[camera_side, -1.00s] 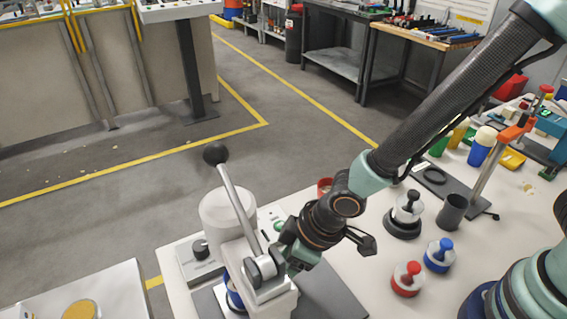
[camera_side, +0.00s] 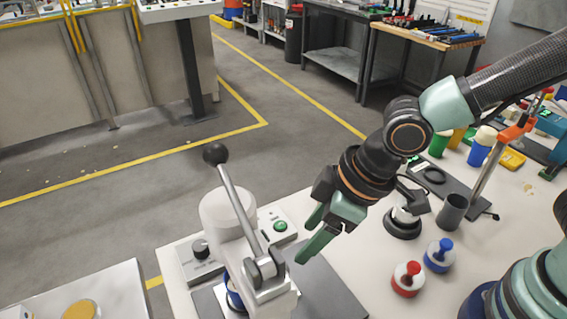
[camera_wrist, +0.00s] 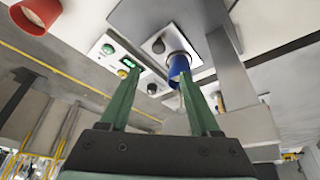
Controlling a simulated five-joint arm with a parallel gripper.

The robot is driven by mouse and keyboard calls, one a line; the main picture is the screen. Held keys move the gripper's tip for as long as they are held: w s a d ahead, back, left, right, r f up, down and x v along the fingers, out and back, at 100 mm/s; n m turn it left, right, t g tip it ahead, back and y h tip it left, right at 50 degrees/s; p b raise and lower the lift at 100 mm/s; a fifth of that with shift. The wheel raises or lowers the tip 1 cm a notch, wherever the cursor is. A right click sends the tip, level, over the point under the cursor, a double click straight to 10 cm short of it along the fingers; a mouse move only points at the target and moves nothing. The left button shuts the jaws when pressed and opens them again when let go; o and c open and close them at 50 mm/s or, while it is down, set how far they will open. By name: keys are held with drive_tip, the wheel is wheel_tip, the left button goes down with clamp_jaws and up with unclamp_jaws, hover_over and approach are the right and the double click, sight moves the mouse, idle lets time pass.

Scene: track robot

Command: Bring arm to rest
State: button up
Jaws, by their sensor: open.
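My gripper (camera_side: 318,233) is open and empty in the side view, with its green fingers pointing down and left above the dark plate on the white table. It is to the right of the white lever press (camera_side: 232,215), apart from it. The press lever with its black ball (camera_side: 215,153) leans up and left. In the wrist view the two green fingers of my gripper (camera_wrist: 155,95) stand wide apart with nothing between them held. A blue cylinder (camera_wrist: 178,66) shows behind the right finger.
A control box with a green button (camera_side: 281,226) stands behind the press. Red (camera_side: 407,279) and blue (camera_side: 439,255) knobbed pieces, a dark cup (camera_side: 453,211) and a stand with an orange clamp (camera_side: 513,133) are on the table's right. A red cup (camera_wrist: 36,15) shows in the wrist view.

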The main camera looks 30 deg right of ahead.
drive_tip(key=shift+s+d+r, duration=0.1)
drive_tip(key=shift+r, duration=0.2)
drive_tip(key=shift+d, duration=0.1)
drive_tip(key=w+d+r+m+t+h, duration=0.1)
drive_tip(key=d+r+m, duration=0.3)
drive_tip(key=d, duration=0.8)
drive_tip(key=w+d+r+m+t+h, duration=0.1)
drive_tip(key=d+r+m, duration=0.4)
drive_tip(key=d, duration=0.7)
drive_tip(key=shift+w+d+r+h, duration=0.2)
drive_tip(key=shift+d+r+h, duration=0.2)
drive_tip(key=shift+h, duration=0.2)
